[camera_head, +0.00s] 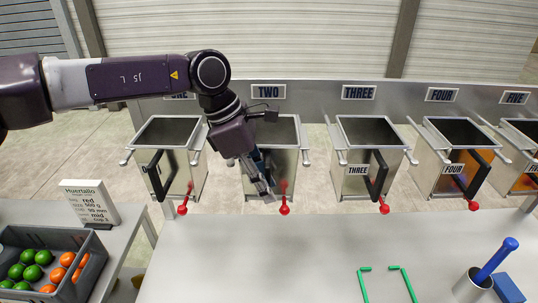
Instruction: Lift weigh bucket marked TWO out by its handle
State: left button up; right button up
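Weigh bucket TWO (292,169) is an open-topped metal bin hanging in a row of like bins, below the TWO sign (268,91). My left arm comes in from the left, and my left gripper (265,187) points down in front of this bucket's front face. The gripper covers the left and middle of the face, so the bucket's handle is hidden. I cannot tell whether the fingers are around the handle or only beside it. The bucket looks level with its neighbours. My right gripper is not in view.
Buckets ONE (189,176), THREE (351,184) and FOUR (440,179) have black front handles. Red-knobbed levers (284,210) stand below the bins. A grey crate (92,276) of fruit and a sign card (90,203) are left. Green bars and a cup (470,289) lie front right.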

pick_arm(q)
jog(key=shift+f, duration=0.1)
grip_shut()
jog(key=shift+w, duration=0.1)
dwell(0.3)
jog(key=shift+r, duration=0.25)
